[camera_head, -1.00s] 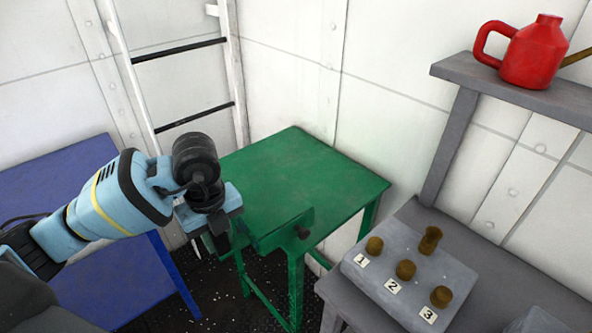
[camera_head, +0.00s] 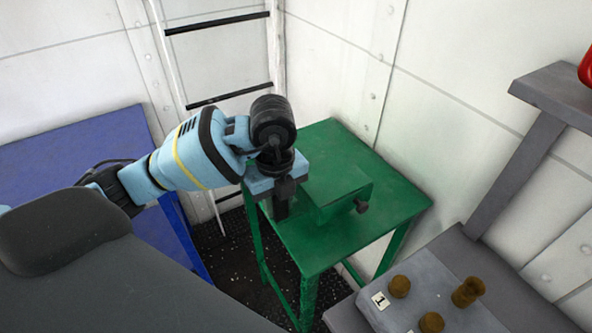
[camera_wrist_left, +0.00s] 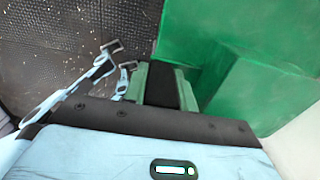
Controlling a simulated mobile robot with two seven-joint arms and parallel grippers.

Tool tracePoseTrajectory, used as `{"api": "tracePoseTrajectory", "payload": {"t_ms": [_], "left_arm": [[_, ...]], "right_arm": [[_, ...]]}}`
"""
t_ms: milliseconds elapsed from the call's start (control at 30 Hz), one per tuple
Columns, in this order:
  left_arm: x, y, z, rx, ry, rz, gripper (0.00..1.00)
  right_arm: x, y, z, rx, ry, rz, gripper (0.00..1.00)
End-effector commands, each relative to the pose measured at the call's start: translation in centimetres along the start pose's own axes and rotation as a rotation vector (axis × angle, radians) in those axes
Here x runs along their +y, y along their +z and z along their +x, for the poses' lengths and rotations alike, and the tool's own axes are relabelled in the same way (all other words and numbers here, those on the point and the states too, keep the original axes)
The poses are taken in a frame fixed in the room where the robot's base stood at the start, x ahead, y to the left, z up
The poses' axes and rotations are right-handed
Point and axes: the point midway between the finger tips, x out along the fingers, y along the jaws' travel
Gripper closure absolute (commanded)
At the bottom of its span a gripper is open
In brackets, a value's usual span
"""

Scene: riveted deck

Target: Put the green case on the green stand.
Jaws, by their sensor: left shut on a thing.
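The green case (camera_head: 346,203) is a box with a dark knob on its right end. My left gripper (camera_head: 282,205) is shut on the left end of the case. The case is over the top of the green stand (camera_head: 300,245), a four-legged green table in the corner. I cannot tell whether the case touches the stand top. In the left wrist view, the jaws (camera_wrist_left: 160,85) grip a green part, and green surfaces fill the upper right. Case and stand are hard to tell apart there. My right gripper is not in view.
A blue table (camera_head: 70,150) stands at the left and a ladder (camera_head: 228,97) leans at the back wall. A grey bench with a numbered panel (camera_head: 425,305) and brown knobs is at the lower right. A grey shelf (camera_head: 560,95) holds a red can (camera_head: 586,68), partly cut off.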

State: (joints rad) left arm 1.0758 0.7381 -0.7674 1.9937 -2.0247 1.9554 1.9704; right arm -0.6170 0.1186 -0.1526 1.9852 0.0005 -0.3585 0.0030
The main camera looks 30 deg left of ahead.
Motion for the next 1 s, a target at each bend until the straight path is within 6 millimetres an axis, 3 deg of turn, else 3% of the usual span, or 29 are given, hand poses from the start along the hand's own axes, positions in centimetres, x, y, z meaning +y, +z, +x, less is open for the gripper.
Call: {"api": "tracePoseTrajectory", "payload": {"t_ms": [400,600,1000], "left_arm": [[-1.9,8.9,0.7,-0.002,-0.005,-0.008,1.00],[-2.6,12.3,1.0,-0.001,-0.006,-0.005,1.00],[-2.9,13.8,1.1,-0.002,-0.006,-0.002,1.00]], "right_arm": [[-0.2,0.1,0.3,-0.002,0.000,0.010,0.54],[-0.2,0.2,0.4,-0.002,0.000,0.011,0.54],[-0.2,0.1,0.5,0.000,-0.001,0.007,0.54]]}}
